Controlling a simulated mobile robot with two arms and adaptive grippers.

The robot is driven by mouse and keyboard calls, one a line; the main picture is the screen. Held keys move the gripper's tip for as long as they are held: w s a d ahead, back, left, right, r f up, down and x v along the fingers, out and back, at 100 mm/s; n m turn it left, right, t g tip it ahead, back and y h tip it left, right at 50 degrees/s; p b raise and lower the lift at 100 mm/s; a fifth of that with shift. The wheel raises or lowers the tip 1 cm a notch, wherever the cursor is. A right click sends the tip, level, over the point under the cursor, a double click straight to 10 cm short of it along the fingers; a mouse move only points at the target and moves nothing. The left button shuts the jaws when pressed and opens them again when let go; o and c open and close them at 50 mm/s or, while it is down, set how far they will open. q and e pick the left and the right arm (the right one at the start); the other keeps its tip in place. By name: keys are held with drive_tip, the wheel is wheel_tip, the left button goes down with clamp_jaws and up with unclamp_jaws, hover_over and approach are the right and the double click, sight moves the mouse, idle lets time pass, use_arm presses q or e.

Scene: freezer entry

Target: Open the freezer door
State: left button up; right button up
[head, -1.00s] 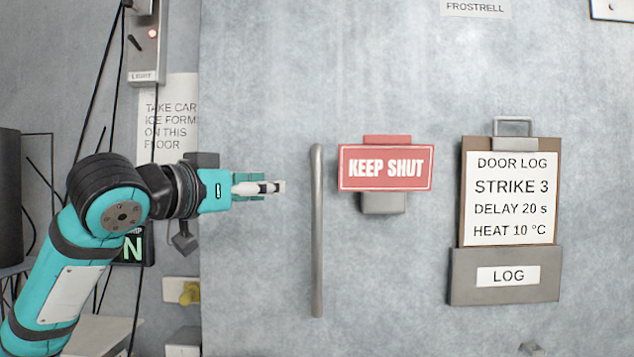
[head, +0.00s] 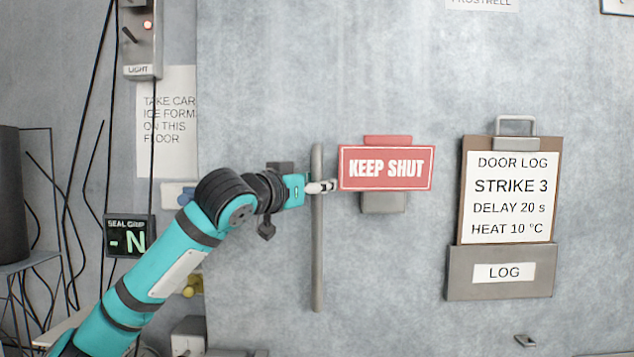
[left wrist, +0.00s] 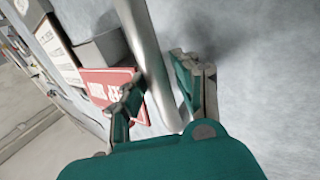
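The freezer door (head: 400,270) is a large grey panel with a vertical metal bar handle (head: 317,250) near its left edge. The door appears closed. My left gripper (head: 322,187) is at the upper part of the handle, with its fingertips reaching just past the bar. In the left wrist view, the handle (left wrist: 148,55) runs between the two spread fingers of the left gripper (left wrist: 160,95). The fingers look open around the bar, with a gap on the right side. My right gripper is not in view.
A red KEEP SHUT sign (head: 387,168) hangs close right of the handle. A door log clipboard (head: 509,195) sits in a grey holder (head: 502,285) farther right. At left are a light switch box (head: 140,40), a SEAL GRIP display (head: 130,237) and hanging cables.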

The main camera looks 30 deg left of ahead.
use_arm(q)
clamp_jaws()
drive_tip(key=shift+w+d+f, duration=0.1)
drive_tip(key=shift+w+d, duration=0.05)
drive_tip(key=shift+w, duration=0.1)
